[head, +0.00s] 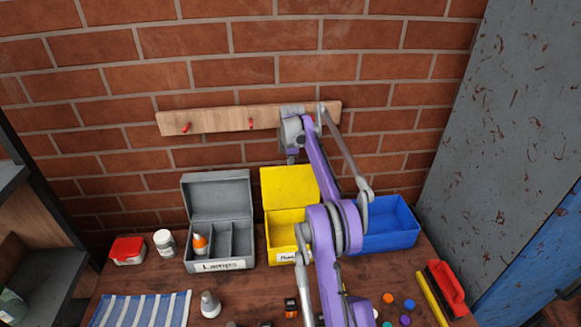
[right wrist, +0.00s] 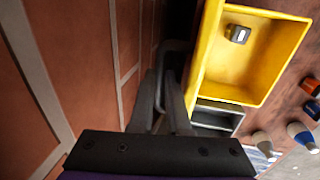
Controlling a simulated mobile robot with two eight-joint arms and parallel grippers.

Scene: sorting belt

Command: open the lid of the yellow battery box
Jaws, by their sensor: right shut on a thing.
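The yellow battery box (head: 287,222) stands on the table near the wall, with a white label on its front, partly hidden by my right arm. Its yellow lid (head: 288,187) stands up at the back, so the box is open. In the right wrist view the open yellow box (right wrist: 258,88) has a small dark item with a pale face inside. My right gripper (head: 291,157) is at the lid's top edge. My left gripper is not in view.
A grey lidded box (head: 218,264) holding an orange-tipped bulb stands left, a blue bin (head: 399,238) right. A wooden rail (head: 215,121) is on the wall.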

